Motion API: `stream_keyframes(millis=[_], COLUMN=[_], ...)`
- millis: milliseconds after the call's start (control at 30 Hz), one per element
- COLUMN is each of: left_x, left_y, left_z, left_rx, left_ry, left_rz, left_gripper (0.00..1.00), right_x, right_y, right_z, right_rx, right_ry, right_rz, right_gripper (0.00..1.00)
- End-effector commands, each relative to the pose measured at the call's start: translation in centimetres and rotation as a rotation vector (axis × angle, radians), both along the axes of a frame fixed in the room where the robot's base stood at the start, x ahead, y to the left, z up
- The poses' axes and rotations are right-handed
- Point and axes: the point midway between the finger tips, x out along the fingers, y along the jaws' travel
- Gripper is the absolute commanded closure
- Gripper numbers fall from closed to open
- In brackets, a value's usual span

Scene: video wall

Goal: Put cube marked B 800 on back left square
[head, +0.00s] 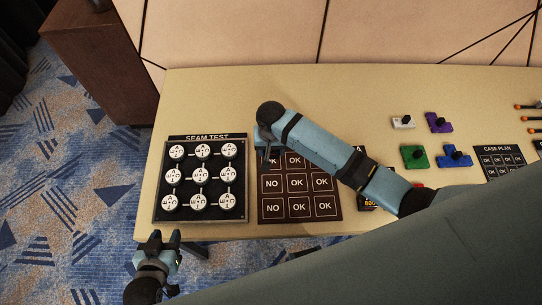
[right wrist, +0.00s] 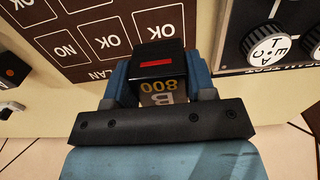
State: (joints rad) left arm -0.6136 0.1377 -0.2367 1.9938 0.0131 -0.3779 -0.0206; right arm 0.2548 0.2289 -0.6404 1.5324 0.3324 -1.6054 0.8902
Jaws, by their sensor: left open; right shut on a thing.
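The cube marked B 800 (right wrist: 162,75) is black with yellow lettering and a red bar on top. In the right wrist view it sits between the fingers of my right gripper (right wrist: 163,88), which is shut on it. In the head view my right gripper (head: 265,148) is over the back left corner of the dark brown mat (head: 299,217) with OK and NO squares. Whether the cube touches the mat I cannot tell. My left gripper (head: 160,238) is open and empty at the table's front left corner.
The SEAM TEST board (head: 158,205) with white dials lies just left of the mat. My right arm crosses the table. A dark item with orange 800 lettering (head: 371,203) is partly hidden by it. Knobbed pieces, such as a green one (head: 412,160), and a CASE PLAN mat (head: 497,148) lie right.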

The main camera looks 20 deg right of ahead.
Motion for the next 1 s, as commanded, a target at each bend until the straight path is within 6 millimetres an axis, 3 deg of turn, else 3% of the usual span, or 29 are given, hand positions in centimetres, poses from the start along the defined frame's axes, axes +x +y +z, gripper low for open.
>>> stream_keyframes(millis=[500,867,900,1000], left_x=[0.0,0.0,0.0,0.0], left_y=[0.2,0.2,0.2,0.2], left_z=[-0.2,-0.2,-0.2,-0.2], left_rx=[0.003,0.003,0.003,0.003], left_ry=[0.000,0.000,0.000,0.000], left_rz=[0.001,0.001,0.001,0.001], left_gripper=[0.57,0.57,0.57,0.57], right_x=[0.0,0.0,0.0,0.0], right_y=[0.0,0.0,0.0,0.0], right_z=[-5.4,-5.8,-5.7,-5.7], right_rx=[-0.001,0.001,0.001,0.000], right_ry=[0.000,0.000,-0.001,-0.001], right_rz=[0.001,0.000,0.001,0.001], right_gripper=[0.74,0.74,0.40,0.24])
